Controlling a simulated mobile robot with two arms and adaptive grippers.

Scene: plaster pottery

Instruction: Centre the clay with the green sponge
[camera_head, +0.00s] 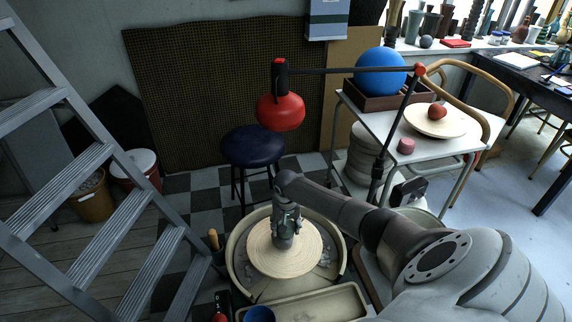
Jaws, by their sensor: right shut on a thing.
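My right gripper (286,243) reaches in from the right and points straight down over the middle of the round cream disc (262,262) of the potter's wheel. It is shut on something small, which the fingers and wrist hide. I cannot make out the green sponge anywhere in the open. No separate lump of clay shows; the fingertips cover part of the disc. I cannot tell whether the tips touch the disc. My left gripper is not in view.
The wheel's basin (237,282) surrounds the disc. A shallow tray (345,300) and a blue cup (260,314) are at its front. A stool (252,147) stands behind, a stepladder (95,155) at left, a white table (375,118) at right. A red lamp (281,111) hangs above.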

